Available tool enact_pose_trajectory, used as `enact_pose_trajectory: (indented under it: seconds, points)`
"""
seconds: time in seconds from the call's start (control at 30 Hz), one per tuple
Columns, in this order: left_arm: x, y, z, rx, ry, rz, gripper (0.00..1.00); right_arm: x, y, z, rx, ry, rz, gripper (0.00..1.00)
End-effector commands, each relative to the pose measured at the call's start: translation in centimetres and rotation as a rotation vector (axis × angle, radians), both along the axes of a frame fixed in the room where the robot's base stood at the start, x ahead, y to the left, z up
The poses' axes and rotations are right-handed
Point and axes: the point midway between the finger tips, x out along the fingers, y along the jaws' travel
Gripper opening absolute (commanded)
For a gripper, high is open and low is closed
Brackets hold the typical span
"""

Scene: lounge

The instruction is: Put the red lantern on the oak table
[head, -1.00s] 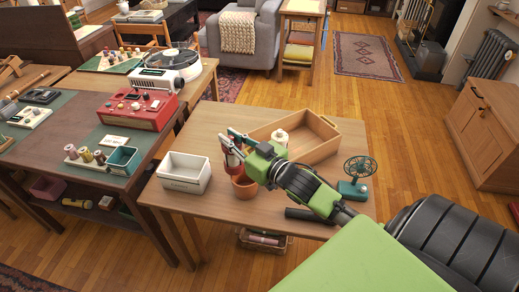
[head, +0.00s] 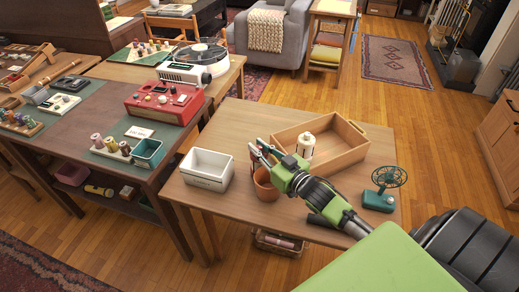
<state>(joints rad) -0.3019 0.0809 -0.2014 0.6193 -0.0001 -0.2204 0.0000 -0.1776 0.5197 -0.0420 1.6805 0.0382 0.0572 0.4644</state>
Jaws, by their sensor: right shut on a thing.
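My right gripper (head: 256,149) is shut on the red lantern (head: 255,161), a small dark red thing mostly hidden by the fingers. It is over the light wood table, which I take as the oak table (head: 222,208), just behind a terracotta pot (head: 264,186) in the picture. I cannot tell whether the lantern touches the table top. My left gripper is not in view.
On the same table are a white bin (head: 207,170), a wooden tray (head: 350,155) with a white bottle (head: 305,147), a green fan (head: 382,194) and a dark cylinder (head: 318,220). The back left of the table is clear. A darker desk (head: 92,118) stands to the left.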

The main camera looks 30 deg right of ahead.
Motion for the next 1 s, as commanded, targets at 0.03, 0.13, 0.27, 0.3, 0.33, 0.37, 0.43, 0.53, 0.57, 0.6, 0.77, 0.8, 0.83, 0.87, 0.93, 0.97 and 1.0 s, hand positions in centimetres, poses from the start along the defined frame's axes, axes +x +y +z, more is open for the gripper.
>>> enact_pose_trajectory:
  seconds: [0.03,0.13,0.27,0.3,0.33,0.37,0.43,0.53,0.57,0.6,0.77,0.8,0.83,0.87,0.93,0.97,1.0]
  points:
    - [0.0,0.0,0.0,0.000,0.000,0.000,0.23,0.1,0.0,-0.3,0.001,-0.004,0.001,0.00]
    - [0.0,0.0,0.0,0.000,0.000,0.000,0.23,0.1,0.1,-0.4,0.000,-0.006,0.002,0.00]
    - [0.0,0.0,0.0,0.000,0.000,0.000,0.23,0.0,0.1,-0.4,0.000,-0.005,0.002,0.00]
    - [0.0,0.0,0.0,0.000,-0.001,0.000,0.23,0.0,0.1,-0.4,0.000,-0.005,0.002,0.00]
    - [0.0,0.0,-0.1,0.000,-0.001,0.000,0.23,0.0,0.1,-0.5,0.000,-0.005,0.002,0.00]
    - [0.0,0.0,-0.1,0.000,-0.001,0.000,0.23,0.0,0.1,-0.6,0.000,-0.005,0.002,0.00]
    - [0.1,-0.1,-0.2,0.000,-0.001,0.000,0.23,0.0,0.1,-0.9,0.000,-0.001,0.001,0.17]
    - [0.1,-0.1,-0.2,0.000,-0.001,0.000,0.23,0.0,0.1,-0.8,0.000,-0.001,0.001,0.31]
    - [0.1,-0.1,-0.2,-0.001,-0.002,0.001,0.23,0.0,0.1,-0.8,0.000,-0.001,0.001,0.31]
    - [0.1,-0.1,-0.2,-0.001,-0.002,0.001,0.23,0.0,0.1,-0.8,0.000,-0.001,0.001,0.31]
    - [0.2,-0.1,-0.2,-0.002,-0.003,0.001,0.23,0.0,0.0,-0.8,0.000,-0.001,0.001,0.31]
    - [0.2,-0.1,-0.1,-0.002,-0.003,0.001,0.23,0.0,0.0,-0.8,0.000,-0.001,0.001,0.31]
    - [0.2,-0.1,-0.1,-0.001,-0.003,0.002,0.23,0.0,0.1,-0.7,0.000,-0.001,0.001,0.31]
    - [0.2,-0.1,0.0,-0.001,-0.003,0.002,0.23,0.0,0.0,-0.6,0.000,-0.001,0.001,0.31]
    - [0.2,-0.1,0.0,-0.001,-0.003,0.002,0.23,-0.3,0.0,-0.6,0.000,0.000,0.001,0.31]
    - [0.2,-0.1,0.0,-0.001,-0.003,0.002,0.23,-0.6,0.0,-0.6,0.000,0.000,0.001,0.31]
    - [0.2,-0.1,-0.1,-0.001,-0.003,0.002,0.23,-1.0,-0.1,-0.6,0.001,0.001,0.001,0.31]
